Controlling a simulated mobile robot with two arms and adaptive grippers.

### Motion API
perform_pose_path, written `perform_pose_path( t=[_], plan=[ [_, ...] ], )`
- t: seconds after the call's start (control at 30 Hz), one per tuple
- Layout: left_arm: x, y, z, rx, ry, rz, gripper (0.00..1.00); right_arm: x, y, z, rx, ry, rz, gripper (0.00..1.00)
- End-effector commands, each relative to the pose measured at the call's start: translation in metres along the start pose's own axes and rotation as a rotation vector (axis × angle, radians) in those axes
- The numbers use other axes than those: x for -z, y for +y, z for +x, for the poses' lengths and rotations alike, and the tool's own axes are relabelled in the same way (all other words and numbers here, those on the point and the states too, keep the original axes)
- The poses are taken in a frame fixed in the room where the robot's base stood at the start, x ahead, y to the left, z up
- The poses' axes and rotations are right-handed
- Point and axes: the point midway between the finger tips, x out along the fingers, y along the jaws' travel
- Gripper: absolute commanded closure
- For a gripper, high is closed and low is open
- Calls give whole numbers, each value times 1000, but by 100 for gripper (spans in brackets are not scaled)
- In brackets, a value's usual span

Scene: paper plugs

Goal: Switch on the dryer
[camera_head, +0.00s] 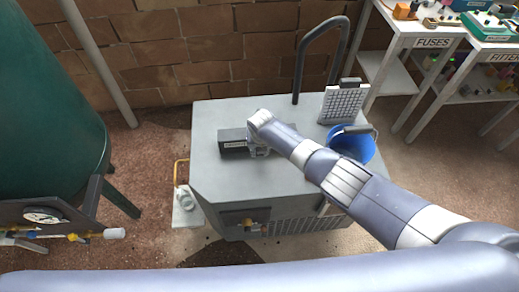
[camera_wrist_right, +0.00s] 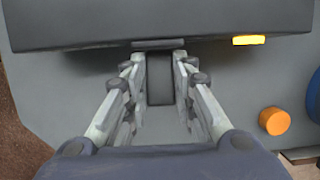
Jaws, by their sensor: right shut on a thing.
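The dryer (camera_head: 215,178) is a large grey cabinet in the middle of the head view. A dark box (camera_head: 232,145) with a small label lies on its top; it also spans the top of the right wrist view (camera_wrist_right: 60,22). My right gripper (camera_head: 258,150) is at the right part of this box. In the right wrist view its fingers (camera_wrist_right: 160,85) are closed around a dark upright block (camera_wrist_right: 160,90), which looks like a switch lever below the box. An orange-yellow lamp (camera_wrist_right: 248,40) and a round orange button (camera_wrist_right: 273,121) sit to the right. My left gripper is out of view.
A dark handle (camera_head: 300,65) rises behind. A green tank (camera_head: 45,100) with a gauge is at the left, and white shelves (camera_head: 400,30) are at the right.

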Motion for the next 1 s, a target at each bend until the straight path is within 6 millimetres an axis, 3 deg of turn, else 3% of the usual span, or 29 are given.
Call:
perform_pose_path(
  t=[0.27, 0.3, 0.4, 0.77, 1.0],
  plan=[
    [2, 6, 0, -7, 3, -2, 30, 2, -1, 1, 2, 5, 2, 100],
    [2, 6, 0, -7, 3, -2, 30, 2, -1, 1, 2, 5, 2, 71],
    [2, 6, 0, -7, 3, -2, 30, 2, -1, 1, 2, 4, 2, 55],
    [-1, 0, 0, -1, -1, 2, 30, 0, 0, -1, 0, 1, 1, 55],
    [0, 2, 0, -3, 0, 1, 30, -1, 0, -13, -1, -1, 1, 55]
  ],
)
